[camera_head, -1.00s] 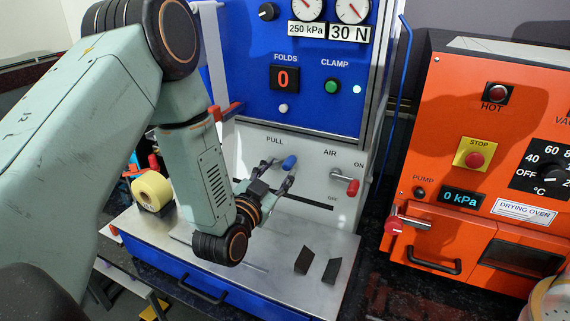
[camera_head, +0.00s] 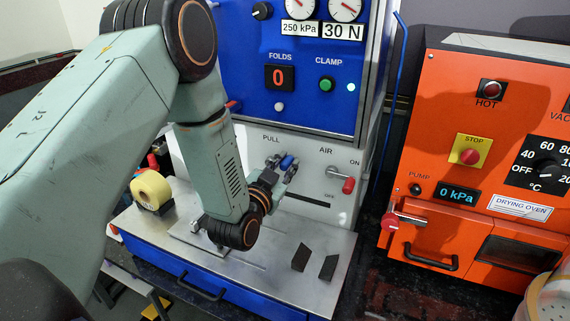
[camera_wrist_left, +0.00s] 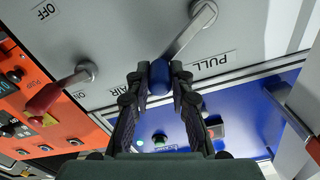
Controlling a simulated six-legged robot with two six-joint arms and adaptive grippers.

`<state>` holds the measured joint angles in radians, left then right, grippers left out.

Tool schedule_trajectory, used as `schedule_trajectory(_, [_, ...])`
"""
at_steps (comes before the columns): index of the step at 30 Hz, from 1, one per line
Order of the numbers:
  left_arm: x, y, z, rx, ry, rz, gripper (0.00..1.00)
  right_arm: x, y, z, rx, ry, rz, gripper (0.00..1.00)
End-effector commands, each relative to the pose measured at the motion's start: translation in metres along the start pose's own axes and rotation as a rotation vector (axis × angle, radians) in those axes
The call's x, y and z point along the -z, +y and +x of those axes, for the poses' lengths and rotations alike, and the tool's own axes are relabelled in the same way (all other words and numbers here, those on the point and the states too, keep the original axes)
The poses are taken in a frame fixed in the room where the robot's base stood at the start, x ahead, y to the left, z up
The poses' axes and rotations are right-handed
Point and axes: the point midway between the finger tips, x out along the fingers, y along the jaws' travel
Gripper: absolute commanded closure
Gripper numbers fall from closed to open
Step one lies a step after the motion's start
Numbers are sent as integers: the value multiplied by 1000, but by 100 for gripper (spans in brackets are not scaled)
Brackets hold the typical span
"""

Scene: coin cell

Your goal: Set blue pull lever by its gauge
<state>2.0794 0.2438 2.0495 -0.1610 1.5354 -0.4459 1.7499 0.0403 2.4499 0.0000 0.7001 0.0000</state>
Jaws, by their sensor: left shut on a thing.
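The blue pull lever's knob (camera_head: 287,162) sits on the grey front panel beneath the word PULL. In the left wrist view the blue knob (camera_wrist_left: 160,77) lies between my left fingertips, with its metal arm running up to a pivot at the top. My left gripper (camera_head: 281,166) is shut on this knob; its fingers show on both sides of it in the left wrist view (camera_wrist_left: 160,82). Two round gauges stand above, one over a 250 kPa label (camera_head: 300,8) and one over a 30 N label (camera_head: 345,9). Their needles are too small to read surely. My right gripper is not in view.
The red AIR lever (camera_head: 348,185) is close to the right of the blue one. Two dark pieces (camera_head: 301,257) (camera_head: 328,267) lie on the metal plate (camera_head: 265,280). A yellow roll (camera_head: 150,189) stands at left. The orange drying oven (camera_head: 450,130) is at right.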

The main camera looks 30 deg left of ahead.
Motion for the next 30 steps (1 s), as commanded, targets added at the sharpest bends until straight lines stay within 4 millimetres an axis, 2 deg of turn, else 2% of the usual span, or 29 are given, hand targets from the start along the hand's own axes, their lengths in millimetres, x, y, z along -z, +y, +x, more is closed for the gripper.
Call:
schedule_trajectory(3, [-1, -2, 0, 7, -4, -1, 100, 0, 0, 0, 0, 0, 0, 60])
schedule_trajectory(19, [-5, 0, -1, 5, -13, 11, 100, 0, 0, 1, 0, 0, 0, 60])
schedule_trajectory(30, [-23, 14, -2, 3, -17, 323, 100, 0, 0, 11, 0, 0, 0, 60])
